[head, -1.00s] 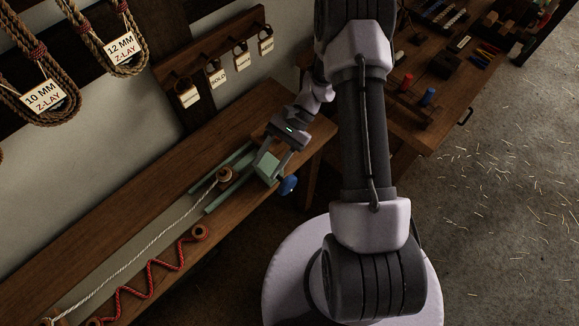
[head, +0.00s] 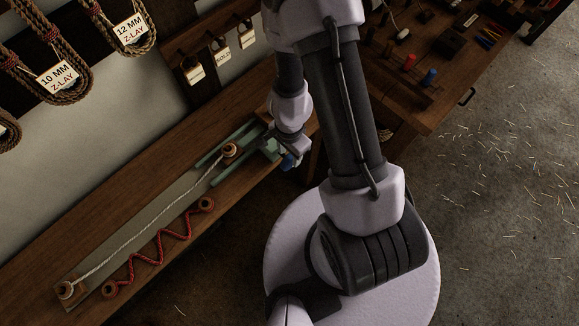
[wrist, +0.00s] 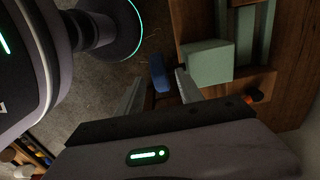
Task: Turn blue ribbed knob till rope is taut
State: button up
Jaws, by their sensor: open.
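The blue ribbed knob (head: 288,162) sits at the right end of the green tensioner (head: 228,180) on the bench, partly hidden by my arm. In the wrist view the blue knob (wrist: 159,73) lies beyond and between the spread fingers of my gripper (wrist: 158,84), beside a green block (wrist: 208,62). My gripper is open and empty; I cannot tell whether a finger touches the knob. The white rope (head: 150,222) runs from a wooden spool (head: 229,150) on the tensioner to a wooden post (head: 66,290) at the lower left. It looks nearly straight with a slight curve.
A red zigzag cord (head: 160,252) lies between two wooden pegs along the bench's front edge. Rope coils with labels (head: 58,78) and tagged hooks (head: 222,48) hang on the wall. A second table (head: 445,70) with spools and tools stands at the upper right.

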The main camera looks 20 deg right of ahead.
aim_at(289, 161)
notch_tip(289, 161, down, 6)
jog(key=b, duration=0.4)
jog(key=shift+r, duration=0.25)
grip_shut()
